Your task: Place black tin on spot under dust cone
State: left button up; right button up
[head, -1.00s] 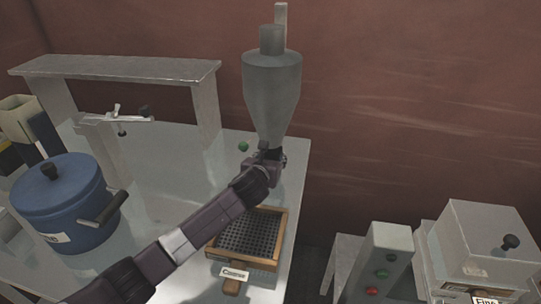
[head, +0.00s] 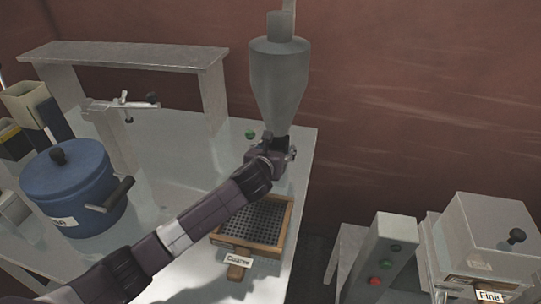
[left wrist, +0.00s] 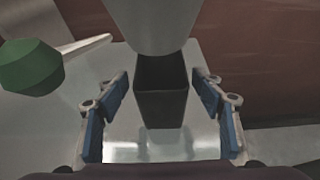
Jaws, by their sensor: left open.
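The grey dust cone (head: 278,80) stands at the back right of the table, its narrow end pointing down. The black tin (left wrist: 161,94) stands upright on the table directly below the cone's mouth in the left wrist view; the cone (left wrist: 150,22) hides part of its far rim. In the head view my gripper mostly hides the tin. My left gripper (head: 276,148) is at the cone's lower end. Its blue-padded fingers (left wrist: 163,107) are open on either side of the tin, with a gap on both sides. My right gripper does not show.
A green knob (left wrist: 30,67) on a pale rod sits beside the cone. A wooden-framed sieve (head: 289,222) labelled Coarse lies in front. A blue lidded pot (head: 75,190) stands at left, and a metal shelf (head: 130,55) is behind. A button box (head: 385,255) stands at right.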

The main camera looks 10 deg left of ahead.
pick_arm(q)
jog(key=v, duration=0.9)
